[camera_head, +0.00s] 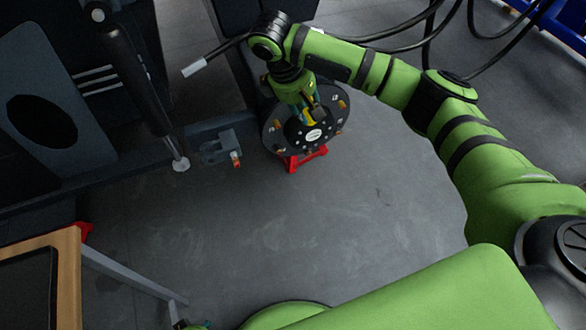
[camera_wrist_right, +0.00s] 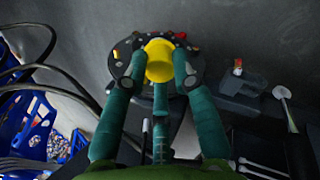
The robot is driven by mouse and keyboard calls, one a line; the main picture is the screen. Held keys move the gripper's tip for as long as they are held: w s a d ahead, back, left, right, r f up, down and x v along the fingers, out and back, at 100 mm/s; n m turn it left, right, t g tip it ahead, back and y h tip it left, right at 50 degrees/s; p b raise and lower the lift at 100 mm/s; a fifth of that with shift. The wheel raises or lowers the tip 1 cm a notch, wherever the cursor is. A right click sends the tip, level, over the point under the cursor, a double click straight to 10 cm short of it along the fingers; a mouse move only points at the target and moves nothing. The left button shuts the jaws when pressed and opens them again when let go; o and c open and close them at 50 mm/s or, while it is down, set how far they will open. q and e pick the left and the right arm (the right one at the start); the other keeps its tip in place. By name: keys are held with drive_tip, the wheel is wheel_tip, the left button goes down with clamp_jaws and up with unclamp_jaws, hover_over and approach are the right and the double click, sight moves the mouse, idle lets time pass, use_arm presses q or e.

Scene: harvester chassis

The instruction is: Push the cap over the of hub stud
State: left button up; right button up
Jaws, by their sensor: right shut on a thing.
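The yellow cap (camera_wrist_right: 159,60) is between the teal fingers of my right gripper (camera_wrist_right: 160,75), which is shut on it. In the head view the cap (camera_head: 319,115) shows only partly, and the right gripper (camera_head: 312,112) reaches down from above. Behind the cap is the dark round hub (camera_head: 338,128), a disc with small orange and pale marks near its rim and a whitish round centre. It also shows in the wrist view (camera_wrist_right: 121,70). The stud is not clearly visible, and I cannot tell whether the cap touches it.
A red stand (camera_head: 308,159) is under the hub. Left of it are a grey bracket (camera_head: 218,149) with an orange piece and a dark cylinder rod (camera_head: 140,90). A wooden-edged table (camera_head: 68,270) is at lower left. Blue crates (camera_wrist_right: 25,120) and black hoses lie beyond. The middle floor is clear.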

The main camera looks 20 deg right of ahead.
use_arm(q)
drive_tip(key=w+f+t+b, duration=0.1)
drive_tip(key=w+f+b, duration=0.35)
drive_tip(key=b, duration=1.05)
drive_tip(key=w+d+r+t+h+b, duration=0.2)
drive_tip(key=w+d+r+t+b, duration=0.2)
drive_tip(key=w+r+t+b, duration=0.5)
drive_tip(key=d+r+m+t+h, duration=0.1)
drive_tip(key=d+r+t+h, duration=0.1)
drive_tip(key=r, duration=0.7)
drive_tip(key=w+d+r+m+t+h, duration=0.1)
drive_tip(key=r+t, duration=0.4)
drive_tip(key=r, duration=0.5)
drive_tip(key=d+r+m+t+h, duration=0.1)
drive_tip(key=d+r+t+h, duration=0.2)
drive_tip(key=r, duration=0.6)
drive_tip(key=shift+w+d+r+h+b, duration=0.35)
drive_tip(key=shift+d+h+b, duration=0.05)
drive_tip(key=shift+d, duration=0.1)
use_arm(e)
drive_tip(key=w+a+f+n+t+y, duration=0.1)
drive_tip(key=w+f+n+t+y, duration=0.1)
drive_tip(key=f+n+t, duration=0.6)
drive_tip(key=w+f+n+t+y, duration=0.2)
drive_tip(key=f+n+t, duration=0.6)
drive_tip(key=f, duration=0.7)
drive_tip(key=shift+w+a+n+t+y, duration=0.3)
drive_tip(key=shift+w+a+t, duration=0.15)
drive_tip(key=shift+t, duration=0.25)
